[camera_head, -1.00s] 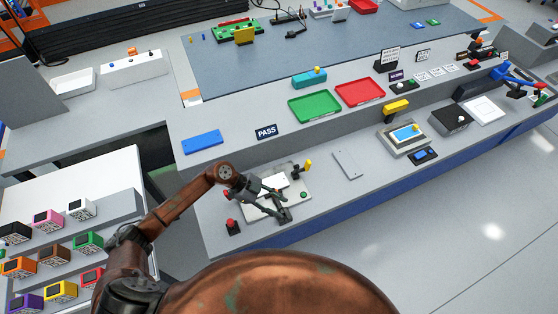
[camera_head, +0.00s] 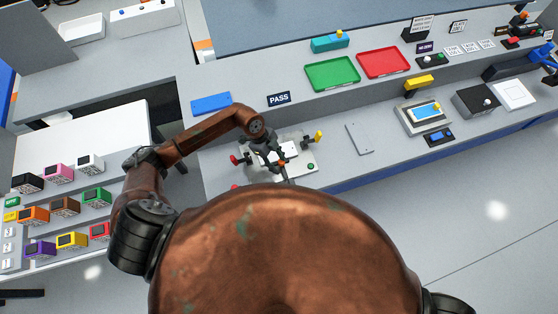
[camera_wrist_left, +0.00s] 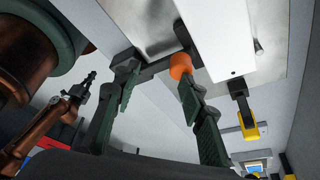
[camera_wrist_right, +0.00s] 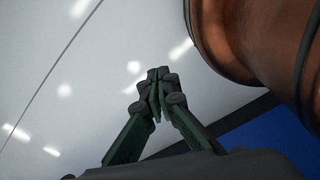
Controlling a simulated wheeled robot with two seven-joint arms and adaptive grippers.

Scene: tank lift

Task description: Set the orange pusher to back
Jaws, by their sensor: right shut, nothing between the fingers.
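The orange pusher (camera_wrist_left: 181,65) is a round knob at the edge of a white block in the left wrist view. It is by the tip of the right-hand finger of my left gripper (camera_wrist_left: 157,80); I cannot tell whether they touch. The gripper is open, with nothing seen between its fingers. In the head view my left gripper (camera_head: 276,163) is over the light fixture plate (camera_head: 300,171) on the bench and hides much of it. My right gripper (camera_wrist_right: 157,80) is shut and empty above the floor, and is hidden in the head view.
A yellow-tipped lever (camera_head: 319,136) stands at the fixture's back right, and a red knob (camera_head: 235,160) at its left. A grey flat plate (camera_head: 360,139) lies to the right, with bare bench between.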

